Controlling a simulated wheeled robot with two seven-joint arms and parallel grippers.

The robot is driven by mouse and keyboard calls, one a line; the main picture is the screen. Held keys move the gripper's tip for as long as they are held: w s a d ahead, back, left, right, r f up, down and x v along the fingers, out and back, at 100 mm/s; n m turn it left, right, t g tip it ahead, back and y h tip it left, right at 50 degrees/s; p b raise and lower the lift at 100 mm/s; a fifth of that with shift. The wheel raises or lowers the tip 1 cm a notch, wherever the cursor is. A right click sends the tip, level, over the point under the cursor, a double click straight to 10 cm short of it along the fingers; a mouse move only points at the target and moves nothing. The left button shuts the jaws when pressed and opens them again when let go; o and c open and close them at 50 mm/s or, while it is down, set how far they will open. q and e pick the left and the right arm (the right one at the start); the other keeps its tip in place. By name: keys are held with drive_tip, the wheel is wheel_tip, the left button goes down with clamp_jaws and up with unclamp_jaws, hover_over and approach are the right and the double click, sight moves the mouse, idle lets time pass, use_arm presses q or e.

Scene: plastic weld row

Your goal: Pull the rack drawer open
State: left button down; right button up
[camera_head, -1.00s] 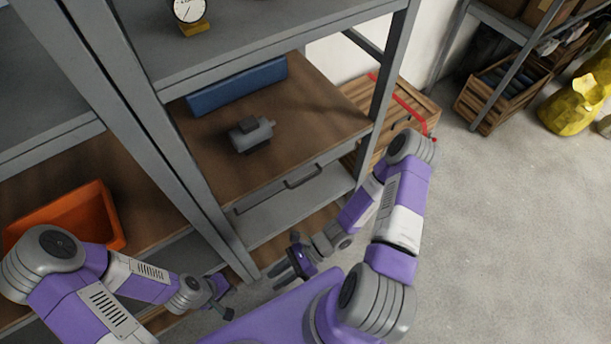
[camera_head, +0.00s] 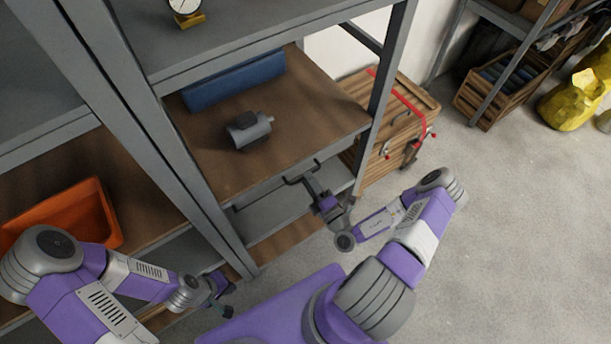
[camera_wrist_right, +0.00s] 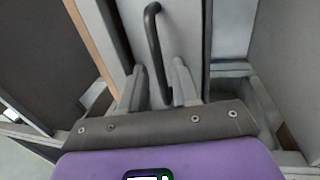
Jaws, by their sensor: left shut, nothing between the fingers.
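The rack drawer (camera_head: 263,197) is a grey front under the brown middle shelf of the rack, and it looks closed. Its dark bar handle (camera_wrist_right: 154,45) shows in the right wrist view. My right gripper (camera_head: 306,182) is at the drawer front. In the right wrist view its two fingers (camera_wrist_right: 158,88) are apart, and the near end of the handle lies between them. I cannot tell whether either finger touches the handle. My left gripper (camera_head: 224,297) is shut and empty, low in front of the rack and away from the drawer.
A grey motor-like part (camera_head: 249,131) and a blue box (camera_head: 236,80) stand on the shelf above the drawer. An orange bin (camera_head: 66,218) is in the left bay. Rack posts flank the drawer.

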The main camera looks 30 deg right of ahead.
drive_tip(key=shift+x, duration=1.3)
clamp_jaws()
